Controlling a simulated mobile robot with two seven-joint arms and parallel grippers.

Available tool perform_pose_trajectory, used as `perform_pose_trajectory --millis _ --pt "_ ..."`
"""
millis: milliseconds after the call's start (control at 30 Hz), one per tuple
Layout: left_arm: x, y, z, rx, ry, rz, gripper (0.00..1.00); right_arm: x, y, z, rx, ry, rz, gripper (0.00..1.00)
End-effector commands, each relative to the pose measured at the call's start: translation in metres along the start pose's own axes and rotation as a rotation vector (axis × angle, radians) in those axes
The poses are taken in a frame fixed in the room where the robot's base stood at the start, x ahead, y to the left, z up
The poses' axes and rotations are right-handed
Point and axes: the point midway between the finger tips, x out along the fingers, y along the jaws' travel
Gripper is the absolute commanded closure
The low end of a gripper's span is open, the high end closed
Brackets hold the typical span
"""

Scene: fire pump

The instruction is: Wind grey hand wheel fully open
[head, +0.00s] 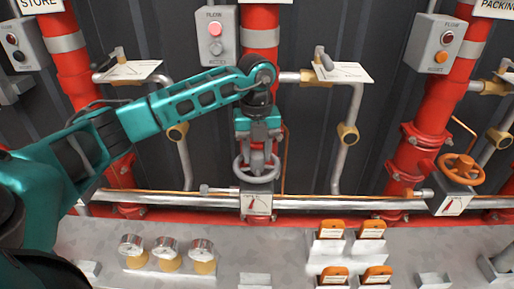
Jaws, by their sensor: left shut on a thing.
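The grey hand wheel (257,175) is on the middle red pipe, above a small white dial plate (257,204) with a red pointer. My left arm comes in from the left, and my left gripper (257,158) points down over the wheel from behind and above. Its fingers are shut on the wheel near its hub and top rim. The fingers cover part of the wheel. My right gripper is not in view.
An orange hand wheel (460,168) is on the right red pipe. Grey pipes run across behind the bench. Several gauges (168,258) and orange tags (331,229) in holders stand on the grey bench. Switch boxes (217,36) hang above.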

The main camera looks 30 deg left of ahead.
Motion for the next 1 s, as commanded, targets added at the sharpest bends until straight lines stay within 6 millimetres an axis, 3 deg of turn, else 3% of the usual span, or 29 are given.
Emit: perform_pose_trajectory --millis 300,767,1000 --pt "0.0005 0.0009 -0.0008 -0.382 0.001 -0.001 1.0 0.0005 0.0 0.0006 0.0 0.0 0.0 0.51" --pt "0.0007 0.0011 -0.0011 -0.469 0.002 -0.001 1.0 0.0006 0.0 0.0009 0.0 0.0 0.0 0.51" --pt "0.0008 0.0019 -0.0024 -0.768 0.003 -0.001 1.0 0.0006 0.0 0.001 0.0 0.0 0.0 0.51"
